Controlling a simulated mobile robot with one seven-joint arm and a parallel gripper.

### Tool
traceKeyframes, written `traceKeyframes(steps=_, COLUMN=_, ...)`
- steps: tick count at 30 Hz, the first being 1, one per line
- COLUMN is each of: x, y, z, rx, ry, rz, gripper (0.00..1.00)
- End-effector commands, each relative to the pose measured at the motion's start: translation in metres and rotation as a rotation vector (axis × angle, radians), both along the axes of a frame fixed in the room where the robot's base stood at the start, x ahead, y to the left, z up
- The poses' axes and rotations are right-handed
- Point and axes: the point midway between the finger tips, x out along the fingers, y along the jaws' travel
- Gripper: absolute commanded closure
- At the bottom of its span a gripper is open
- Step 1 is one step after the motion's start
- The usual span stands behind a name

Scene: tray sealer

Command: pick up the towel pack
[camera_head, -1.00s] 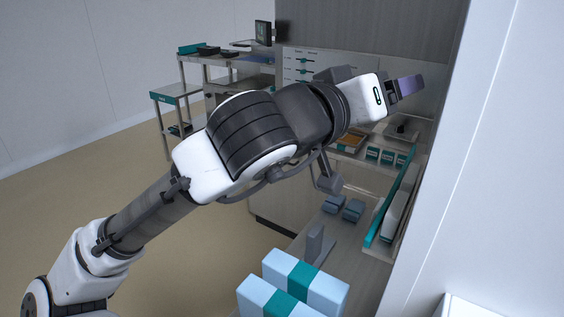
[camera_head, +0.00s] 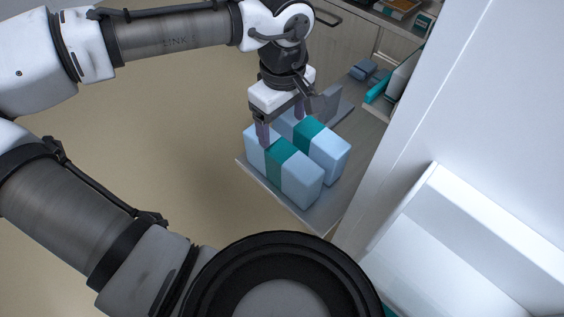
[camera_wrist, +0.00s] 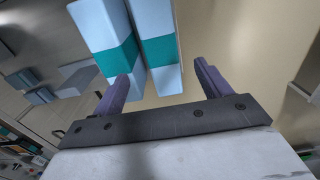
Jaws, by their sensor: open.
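Two light blue towel packs with teal bands lie side by side on a grey shelf: the nearer pack (camera_head: 300,182) and the farther pack (camera_head: 330,150). My gripper (camera_head: 281,124) points down over their left end, open, nothing held. One purple finger overlaps the nearer pack's left part in the head view; I cannot tell its height. In the wrist view my gripper (camera_wrist: 162,72) has one pack (camera_wrist: 158,20) extending between its fingers. The left finger overlaps the teal band of the other pack (camera_wrist: 98,22). The right finger stands clear over the floor.
A grey upright divider (camera_head: 326,102) stands behind the packs. Small blue-grey packs (camera_head: 364,70) lie farther back on the bench. A white wall panel (camera_head: 425,105) and a white bin (camera_head: 480,215) bound the right side. Open floor lies left.

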Motion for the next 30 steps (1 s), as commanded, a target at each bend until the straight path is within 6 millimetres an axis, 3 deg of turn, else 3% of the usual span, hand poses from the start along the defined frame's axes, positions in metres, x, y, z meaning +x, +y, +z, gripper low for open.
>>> traceKeyframes(steps=3, x=-0.001, y=0.0, z=-0.026, rx=0.001, ry=0.001, rz=-0.004, gripper=0.24)
traceKeyframes(steps=9, x=0.0, y=-0.001, z=-0.056, rx=-0.001, ry=-0.002, rz=-0.005, gripper=0.24)
traceKeyframes(steps=16, x=-0.001, y=0.0, z=-0.07, rx=0.0, ry=-0.003, rz=-0.006, gripper=0.24)
traceKeyframes(steps=24, x=-0.002, y=0.001, z=-0.106, rx=-0.001, ry=-0.003, rz=-0.006, gripper=0.24)
traceKeyframes(steps=30, x=-0.002, y=0.001, z=-0.114, rx=-0.002, ry=-0.005, rz=-0.006, gripper=0.24)
